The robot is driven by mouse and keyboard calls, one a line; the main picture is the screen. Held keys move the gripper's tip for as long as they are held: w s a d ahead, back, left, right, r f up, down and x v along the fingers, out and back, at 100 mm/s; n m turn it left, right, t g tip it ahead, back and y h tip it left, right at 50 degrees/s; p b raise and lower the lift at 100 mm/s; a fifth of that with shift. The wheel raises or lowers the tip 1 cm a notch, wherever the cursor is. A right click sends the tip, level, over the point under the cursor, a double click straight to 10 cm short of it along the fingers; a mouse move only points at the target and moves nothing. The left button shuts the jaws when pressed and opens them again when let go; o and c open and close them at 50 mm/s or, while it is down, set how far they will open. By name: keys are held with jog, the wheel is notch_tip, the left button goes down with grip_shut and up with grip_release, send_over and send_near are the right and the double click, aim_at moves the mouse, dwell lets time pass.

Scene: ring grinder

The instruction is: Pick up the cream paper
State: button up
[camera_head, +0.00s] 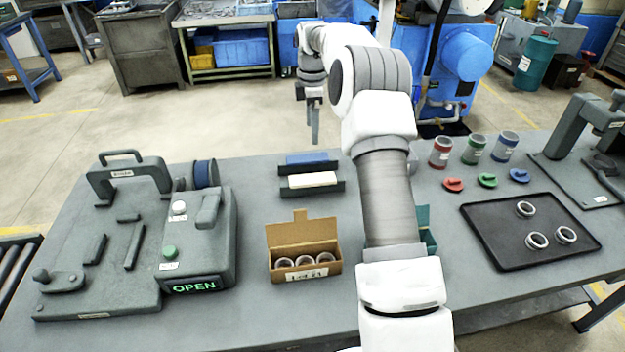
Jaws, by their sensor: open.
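The cream paper (312,180) is a small pale block lying in the front slot of a dark holder (330,192) near the back middle of the table. A blue piece (307,158) lies in the slot just behind it. My gripper (314,128) hangs above and beyond the table's back edge, fingers pointing down. It is behind the blue piece and apart from the cream paper, holding nothing that I can see. The fingers are small and seen from the side, so the gap between them is not clear.
A cardboard box (303,237) with several rings stands in front of the holder. A grey machine (200,240) with an OPEN display is at left. A black tray (490,249) with rings, three coloured cups and lids are at right. My arm covers the table's middle.

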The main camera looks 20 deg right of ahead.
send_over(314, 178)
jog(key=f, duration=1)
jog(key=shift+w+a+f, duration=0.2)
jog(key=shift+w+f, duration=0.05)
jog(key=shift+f, duration=0.05)
jog(key=shift+s+d+f+p, duration=0.1)
jog(key=shift+s+f+p, duration=0.05)
jog(key=shift+f, duration=1.25)
jog(key=shift+s+d+f+p, duration=0.1)
jog(key=shift+f+p, duration=0.05)
jog(key=shift+f, duration=1.2)
jog(key=shift+c, duration=0.2)
jog(key=c, duration=1.4)
jog(key=shift+o, duration=0.2)
jog(key=shift+r, duration=0.1)
